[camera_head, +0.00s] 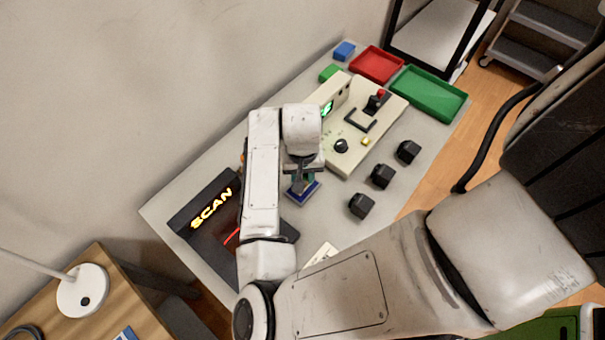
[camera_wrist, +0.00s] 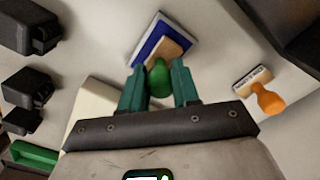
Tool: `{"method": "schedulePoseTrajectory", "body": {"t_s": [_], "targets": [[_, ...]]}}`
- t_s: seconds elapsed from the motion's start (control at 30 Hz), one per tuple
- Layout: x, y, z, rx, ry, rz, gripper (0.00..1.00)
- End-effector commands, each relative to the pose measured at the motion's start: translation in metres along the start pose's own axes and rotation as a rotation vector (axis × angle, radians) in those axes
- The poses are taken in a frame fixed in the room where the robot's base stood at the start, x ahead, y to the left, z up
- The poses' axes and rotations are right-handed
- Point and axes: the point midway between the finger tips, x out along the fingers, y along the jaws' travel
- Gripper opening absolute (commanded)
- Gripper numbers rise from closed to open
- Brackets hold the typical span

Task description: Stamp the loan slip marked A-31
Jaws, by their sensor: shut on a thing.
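My gripper (camera_wrist: 158,75) is shut on a stamp with a green handle (camera_wrist: 158,80) and wooden block (camera_wrist: 172,48). The stamp's block is over the blue ink pad (camera_wrist: 150,35); I cannot tell whether they touch. In the head view my gripper (camera_head: 304,178) is at the ink pad (camera_head: 300,197), and the arm hides most of the stamp. A second stamp with an orange handle (camera_wrist: 267,98) is to the right in the wrist view. A pale slip-like piece (camera_head: 321,254) shows partly behind my arm; its marking is unreadable.
A black scanner marked SCAN (camera_head: 207,213) is at the left. A beige device with controls (camera_head: 345,150) is behind right, beside several black blocks (camera_head: 382,176). A red tray (camera_head: 376,65) and green tray (camera_head: 430,92) are at the far end.

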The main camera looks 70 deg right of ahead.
Motion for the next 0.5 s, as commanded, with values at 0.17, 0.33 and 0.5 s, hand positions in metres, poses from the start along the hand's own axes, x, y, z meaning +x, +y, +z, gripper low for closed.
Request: {"method": "schedulePoseTrajectory", "body": {"t_s": [0.17, 0.33, 0.5], "targets": [[0.002, 0.001, 0.001, 0.0, -0.003, 0.0, 0.11], [-0.002, 0.001, 0.001, 0.0, -0.004, 0.0, 0.11], [-0.015, 0.0, 0.0, 0.0, -0.002, 0.0, 0.11]]}}
